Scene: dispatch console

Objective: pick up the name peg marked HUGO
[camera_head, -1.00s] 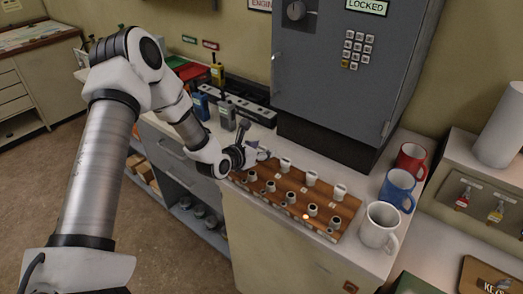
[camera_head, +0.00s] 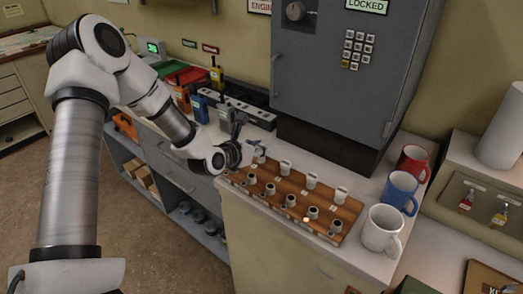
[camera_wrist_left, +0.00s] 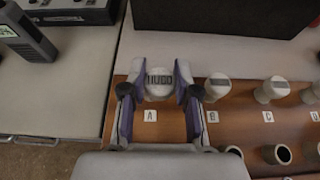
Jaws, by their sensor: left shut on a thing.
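The HUGO peg (camera_wrist_left: 159,82) is pale, with its dark name facing up in the left wrist view. It stands at the place labelled A on the wooden peg board (camera_wrist_left: 165,121). My left gripper (camera_wrist_left: 158,90) is shut on it, one purple-sided finger on each side. In the head view, the left gripper (camera_head: 252,151) is at the far left end of the board, with the pale peg (camera_head: 260,156) at its fingertips. I cannot tell whether the peg is clear of its hole. My right gripper is not in view.
Other pale pegs (camera_head: 311,181) stand in the back row, with dark-holed cups (camera_head: 291,200) in front. Red, blue and white mugs (camera_head: 381,229) stand right of the board. A grey locked cabinet (camera_head: 345,75) rises behind. Radios (camera_head: 200,108) stand to the left.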

